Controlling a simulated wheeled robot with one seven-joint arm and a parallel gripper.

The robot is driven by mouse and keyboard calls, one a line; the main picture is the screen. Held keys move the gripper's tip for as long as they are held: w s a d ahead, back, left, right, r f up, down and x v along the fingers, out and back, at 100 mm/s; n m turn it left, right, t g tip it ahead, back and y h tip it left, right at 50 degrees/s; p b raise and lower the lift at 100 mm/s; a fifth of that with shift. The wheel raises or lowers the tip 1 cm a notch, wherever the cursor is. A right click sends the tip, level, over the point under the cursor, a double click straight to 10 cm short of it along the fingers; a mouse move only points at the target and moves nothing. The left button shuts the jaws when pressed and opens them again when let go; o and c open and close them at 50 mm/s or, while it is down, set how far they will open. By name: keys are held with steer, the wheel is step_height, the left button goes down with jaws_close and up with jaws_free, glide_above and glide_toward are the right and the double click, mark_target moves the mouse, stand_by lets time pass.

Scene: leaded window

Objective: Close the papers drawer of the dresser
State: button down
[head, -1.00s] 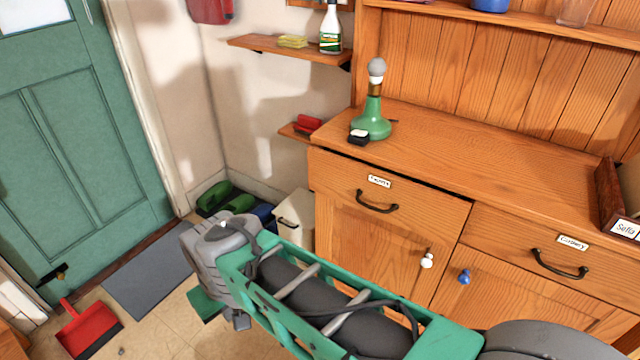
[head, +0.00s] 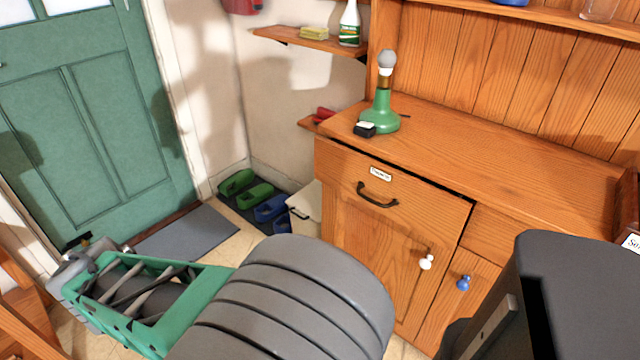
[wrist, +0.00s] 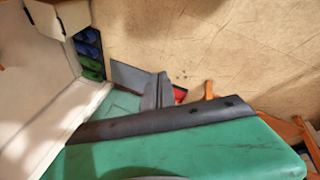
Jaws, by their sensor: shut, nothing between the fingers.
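The dresser (head: 516,161) stands at the right in the head view. Its papers drawer (head: 345,178) is at the upper left of the dresser front, with a small label and a dark bar handle (head: 377,196). A dark gap runs along the drawer's top edge, so it stands slightly out. My gripper (wrist: 158,90) shows in the wrist view as grey fingers, shut and empty, over the floor side of the room. It is away from the drawer, which that view does not show. In the head view my arm reaches to the lower left; the fingertips cannot be made out there.
A green lamp (head: 381,110) and a small black-and-white item (head: 366,129) stand on the dresser top. Below the drawer is a cupboard door with a white knob (head: 426,262). A pale bin (head: 304,211), shoes (head: 254,195) and a doormat (head: 186,233) lie left, before a green door (head: 85,110).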

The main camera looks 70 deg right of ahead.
steer(key=s+d+f+n+g+h+b, duration=0.1)
steer(key=d+f+h, duration=0.1)
steer(key=d, duration=0.4)
steer(key=s+d+f+h+b, duration=0.1)
steer(key=d+f, duration=0.1)
steer(key=d, duration=0.5)
steer(key=n+g+h+b, duration=0.5)
steer(key=n+g+h, duration=0.4)
steer(key=n+h, duration=0.15)
glide_toward(343, 173)
steer(key=shift+n+y, duration=0.35)
steer(key=shift+y, duration=0.1)
steer(key=b+x, duration=0.1)
steer(key=x, duration=0.1)
steer(key=b+x, duration=0.1)
steer(key=x, duration=0.1)
steer(key=b+x, duration=0.1)
steer(key=x, duration=0.1)
steer(key=shift+s+d+r+b, duration=0.15)
steer(key=shift+d+r+b, duration=0.15)
steer(key=shift+d+b, duration=0.1)
